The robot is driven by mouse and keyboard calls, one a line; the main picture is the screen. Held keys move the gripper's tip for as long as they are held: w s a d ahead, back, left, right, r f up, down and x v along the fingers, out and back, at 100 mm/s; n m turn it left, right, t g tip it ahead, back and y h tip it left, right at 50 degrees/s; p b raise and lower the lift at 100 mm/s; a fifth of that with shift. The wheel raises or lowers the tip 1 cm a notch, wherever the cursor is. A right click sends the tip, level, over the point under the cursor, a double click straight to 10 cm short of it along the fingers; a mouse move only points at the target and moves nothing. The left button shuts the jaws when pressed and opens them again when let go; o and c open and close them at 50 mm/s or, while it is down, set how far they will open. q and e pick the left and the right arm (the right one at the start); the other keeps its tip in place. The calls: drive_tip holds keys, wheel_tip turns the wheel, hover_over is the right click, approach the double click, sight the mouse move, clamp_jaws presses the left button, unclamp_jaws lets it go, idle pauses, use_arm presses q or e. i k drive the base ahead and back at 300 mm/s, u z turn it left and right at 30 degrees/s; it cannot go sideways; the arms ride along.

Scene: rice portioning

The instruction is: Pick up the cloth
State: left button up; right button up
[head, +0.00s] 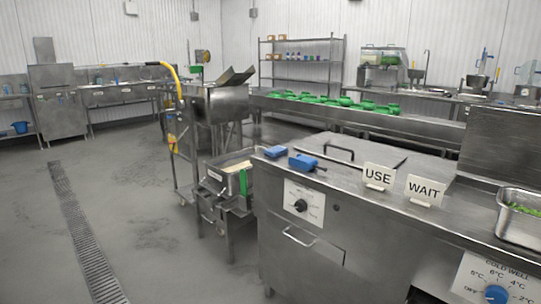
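Two small blue things lie on the left end of the steel counter (340,190): a flat blue block (275,152) at the edge and a thicker blue block (303,162) just right of it. Either may be a folded cloth, but they are too small to tell. A dark bar sticks out beside the thicker one. A pale thing (238,167) lies in the steel bin left of the counter; I cannot tell what it is. Neither of my grippers is in view.
USE (378,176) and WAIT (425,190) signs stand on the counter. A steel pan of green food (510,216) is at the right edge. Green containers (310,98) line a bench behind. A steel cart (180,150) stands left of the counter. The floor at left is clear, with a drain grate (82,230).

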sight(278, 150)
drive_tip(key=u, duration=0.8)
drive_tip(key=i, duration=1.15)
drive_tip(key=u, duration=0.4)
drive_tip(key=i, duration=1.25)
drive_tip(key=z, duration=0.65)
